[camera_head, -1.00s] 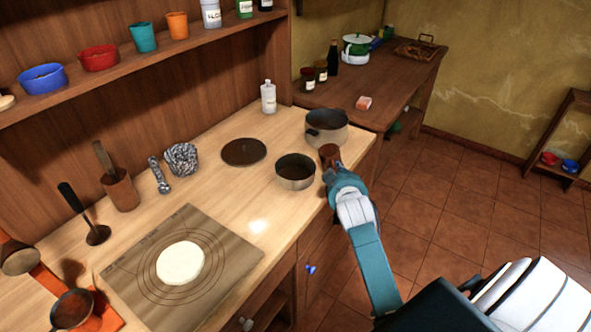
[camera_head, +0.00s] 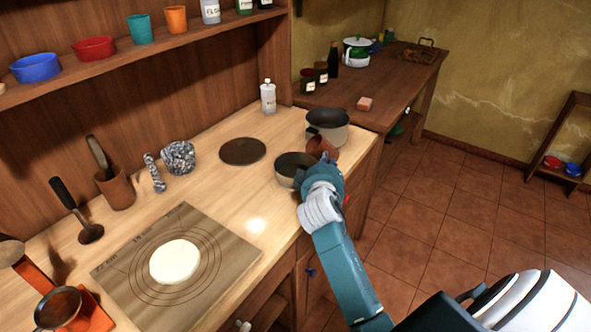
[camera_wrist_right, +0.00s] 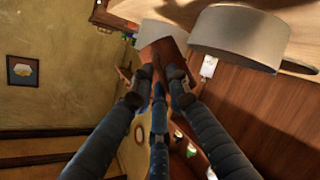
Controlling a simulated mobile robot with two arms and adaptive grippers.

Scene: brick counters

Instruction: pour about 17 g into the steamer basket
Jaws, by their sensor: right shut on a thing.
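My right gripper (camera_head: 322,160) is shut on a brown cup (camera_head: 319,147), which is tilted beside two round metal vessels. In the right wrist view the cup (camera_wrist_right: 165,52) sits between the fingertips (camera_wrist_right: 160,80), close to a pale round vessel wall (camera_wrist_right: 238,35). The smaller vessel (camera_head: 287,176), with a dark inside, is just left of the gripper and partly hidden by it. The larger vessel (camera_head: 340,135) stands behind the cup. I cannot tell which is the steamer basket, nor see the cup's contents or any falling stream. My left gripper is not in view.
A pastry mat (camera_head: 225,245) with a white dough disc (camera_head: 175,262) lies at the front. The counter's right edge is close to the gripper.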

